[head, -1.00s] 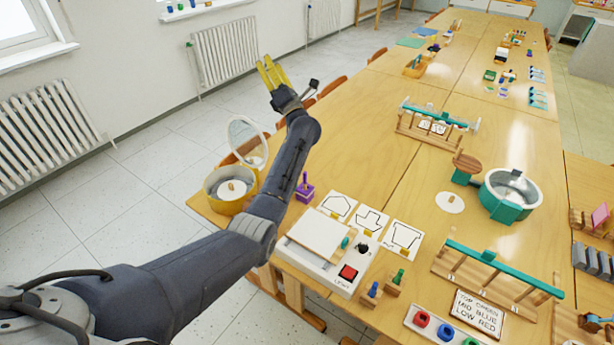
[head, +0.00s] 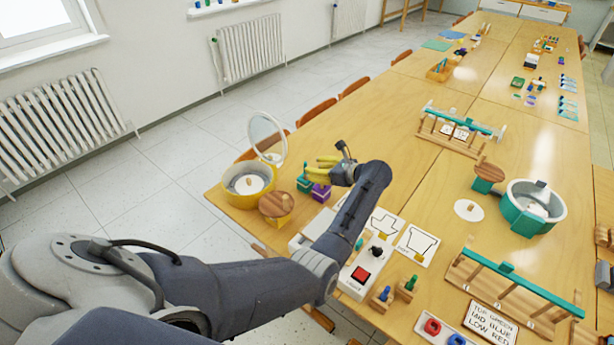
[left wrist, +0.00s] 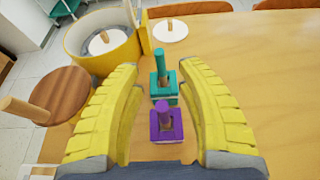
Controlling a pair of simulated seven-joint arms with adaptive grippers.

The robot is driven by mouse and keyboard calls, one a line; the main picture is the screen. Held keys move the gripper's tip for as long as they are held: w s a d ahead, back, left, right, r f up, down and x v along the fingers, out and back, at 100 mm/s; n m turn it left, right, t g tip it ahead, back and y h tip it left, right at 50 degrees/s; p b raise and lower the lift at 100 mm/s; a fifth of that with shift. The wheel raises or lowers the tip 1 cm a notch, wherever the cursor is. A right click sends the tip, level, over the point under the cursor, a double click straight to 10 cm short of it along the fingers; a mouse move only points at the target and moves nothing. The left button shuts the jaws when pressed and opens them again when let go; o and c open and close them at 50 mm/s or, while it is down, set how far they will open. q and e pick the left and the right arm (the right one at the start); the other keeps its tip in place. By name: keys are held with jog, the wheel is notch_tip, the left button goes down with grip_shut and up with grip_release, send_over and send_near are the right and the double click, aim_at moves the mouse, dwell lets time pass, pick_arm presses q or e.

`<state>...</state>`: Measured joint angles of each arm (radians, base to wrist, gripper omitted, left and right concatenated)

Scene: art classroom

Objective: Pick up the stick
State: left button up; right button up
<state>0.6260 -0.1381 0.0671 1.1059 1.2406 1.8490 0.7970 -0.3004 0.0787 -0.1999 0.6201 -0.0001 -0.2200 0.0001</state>
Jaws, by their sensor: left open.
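A purple block with an upright stick-like peg (head: 320,192) stands near the table's left edge; it also shows in the left wrist view (left wrist: 166,125). A teal block with a similar upright peg (head: 304,184) stands beside it; in the left wrist view that teal piece (left wrist: 163,88) is just beyond the purple one. I cannot tell which of the two is the stick. My left gripper (head: 319,166) is open and empty, with yellow fingers. In the left wrist view its fingers (left wrist: 160,72) lie on either side of both pegs, apart from them. My right gripper is not in view.
A white box with a red button (head: 361,274) lies nearer. The table right of the gripper has clear room.

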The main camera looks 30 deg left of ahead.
aim_at(305, 167)
pick_arm(q)
jog(key=shift+x, duration=2.65)
grip_shut()
